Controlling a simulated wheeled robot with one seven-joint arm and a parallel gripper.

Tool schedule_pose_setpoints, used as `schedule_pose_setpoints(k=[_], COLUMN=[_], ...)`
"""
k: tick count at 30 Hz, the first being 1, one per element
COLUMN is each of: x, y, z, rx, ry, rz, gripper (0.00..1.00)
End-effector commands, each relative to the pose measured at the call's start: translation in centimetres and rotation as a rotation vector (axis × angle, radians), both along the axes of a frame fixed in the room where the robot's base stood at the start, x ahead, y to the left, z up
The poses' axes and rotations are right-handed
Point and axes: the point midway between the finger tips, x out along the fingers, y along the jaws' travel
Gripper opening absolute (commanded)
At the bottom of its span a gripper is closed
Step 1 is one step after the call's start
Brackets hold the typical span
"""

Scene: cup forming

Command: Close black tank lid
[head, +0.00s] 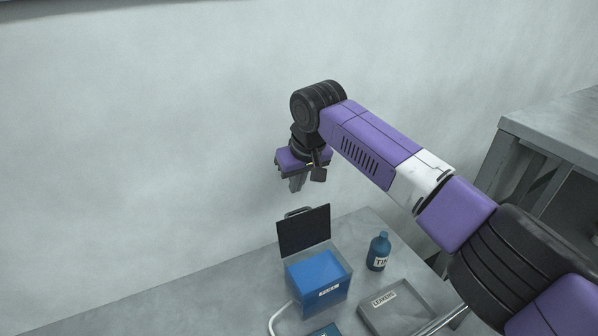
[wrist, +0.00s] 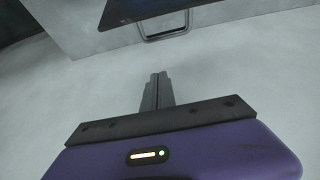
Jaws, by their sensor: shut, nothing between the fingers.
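The black lid (head: 303,232) stands raised at the back edge of a blue tank (head: 319,281) with a label on its front. The lid has a metal handle along its top edge. In the wrist view the dark lid (wrist: 140,9) and its handle (wrist: 165,26) show at the top edge. My gripper (head: 297,185) is above and behind the lid, pointing down, apart from it. In the wrist view my gripper's fingers (wrist: 157,88) are together, with nothing between them.
A dark blue labelled bottle (head: 378,251) stands right of the tank. A grey labelled tray (head: 432,289) lies at the front right. A pale hose (head: 272,322) runs at the tank's left. The grey table (head: 200,312) is clear at left, with a wall behind.

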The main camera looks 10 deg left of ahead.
Motion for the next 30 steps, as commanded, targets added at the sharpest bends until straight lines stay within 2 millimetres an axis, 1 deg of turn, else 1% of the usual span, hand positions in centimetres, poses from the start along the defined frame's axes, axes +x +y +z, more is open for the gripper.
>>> schedule_pose_setpoints(k=[5, 7, 21, 30], x=[0.6, 0.3, -2.4, -2.8], y=[0.4, 0.0, -1.7, -1.8], z=[-2.0, -1.7, -1.8, -1.9], rx=[-0.002, 0.001, -0.001, 0.0], ry=[0.001, -0.002, -0.002, 0.0], rz=[0.0, 0.0, 0.001, 0.001], gripper=[0.0, 0.0, 0.0, 0.0])
